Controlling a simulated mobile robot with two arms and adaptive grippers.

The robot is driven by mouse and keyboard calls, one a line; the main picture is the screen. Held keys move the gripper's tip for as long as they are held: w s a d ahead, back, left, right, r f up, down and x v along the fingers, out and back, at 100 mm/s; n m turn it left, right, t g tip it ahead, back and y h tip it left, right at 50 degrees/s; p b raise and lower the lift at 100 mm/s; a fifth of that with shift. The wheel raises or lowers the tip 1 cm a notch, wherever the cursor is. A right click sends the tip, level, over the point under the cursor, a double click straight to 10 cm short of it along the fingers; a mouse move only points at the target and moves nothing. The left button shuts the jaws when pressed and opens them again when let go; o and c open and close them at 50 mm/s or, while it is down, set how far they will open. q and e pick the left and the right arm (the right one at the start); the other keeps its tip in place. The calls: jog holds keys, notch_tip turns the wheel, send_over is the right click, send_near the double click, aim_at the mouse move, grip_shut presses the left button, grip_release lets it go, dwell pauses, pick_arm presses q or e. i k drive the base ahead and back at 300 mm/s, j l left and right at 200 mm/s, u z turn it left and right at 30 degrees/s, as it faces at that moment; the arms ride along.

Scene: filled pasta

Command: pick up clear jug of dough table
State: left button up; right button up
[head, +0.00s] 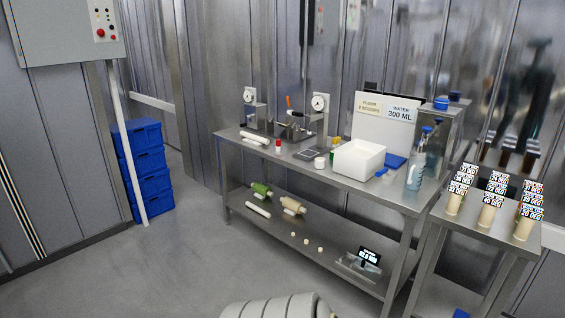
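A stainless steel table (318,178) with a lower shelf stands along the metal wall. A tall clear container (414,174), bluish and see-through, stands upright near the table's right end. It looks like the clear jug; a blue-topped part shows at its upper end, and I cannot tell whether a handle is there. Neither of my grippers is in view. A pale ribbed part, probably one of my arm links, shows at the bottom edge, well apart from the container.
A white tub (359,158) stands left of the clear container, below a sign board (385,117). A side table (487,224) with several labelled beige cylinders stands at right. Stacked blue crates (146,172) stand at left. The floor before the table is clear.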

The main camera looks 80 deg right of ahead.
aim_at(415, 172)
jog(key=z, duration=3.7)
jog(key=i+j, duration=0.1)
jog(key=i+z, duration=0.05)
jog(key=i, duration=0.05)
